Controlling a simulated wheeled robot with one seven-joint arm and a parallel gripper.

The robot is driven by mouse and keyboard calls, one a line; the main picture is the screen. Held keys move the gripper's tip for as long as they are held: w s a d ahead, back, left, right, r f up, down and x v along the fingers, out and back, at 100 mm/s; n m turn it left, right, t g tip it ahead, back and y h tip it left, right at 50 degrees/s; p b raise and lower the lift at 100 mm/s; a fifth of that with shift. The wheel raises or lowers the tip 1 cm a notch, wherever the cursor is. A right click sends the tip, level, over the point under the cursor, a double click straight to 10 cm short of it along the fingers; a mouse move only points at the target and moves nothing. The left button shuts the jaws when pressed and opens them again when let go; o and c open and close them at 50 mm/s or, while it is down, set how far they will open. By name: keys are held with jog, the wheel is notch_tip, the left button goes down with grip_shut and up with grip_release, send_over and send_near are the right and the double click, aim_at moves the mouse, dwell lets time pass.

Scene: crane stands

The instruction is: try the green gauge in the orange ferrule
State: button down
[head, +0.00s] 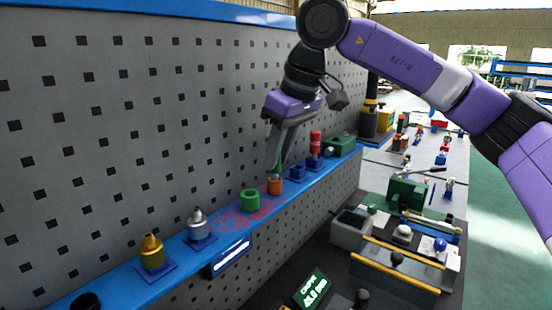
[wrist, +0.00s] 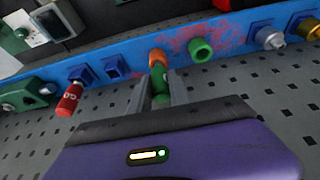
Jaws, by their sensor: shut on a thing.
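The orange ferrule (head: 275,187) stands on the blue shelf, and it also shows at the top centre of the wrist view (wrist: 157,56). My gripper (head: 275,165) is just above it, pointing down. In the wrist view my gripper (wrist: 158,88) is shut on the green gauge (wrist: 158,77), whose lower end meets the ferrule's opening. I cannot tell how far the end sits inside. In the head view the gauge is mostly hidden by the fingers. A separate green ferrule (head: 250,201) stands to the left on the shelf, apart from my gripper.
A blue holder (head: 297,173) with nothing in it and a red gauge (head: 315,143) in its holder stand to the right. A silver piece (head: 198,225) and a brass piece (head: 151,251) stand to the left. The grey pegboard (head: 130,130) rises close behind the shelf.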

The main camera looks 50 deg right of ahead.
jog(key=shift+r, duration=0.1)
jog(key=shift+r+p, duration=2.3)
jog(key=shift+r, duration=0.95)
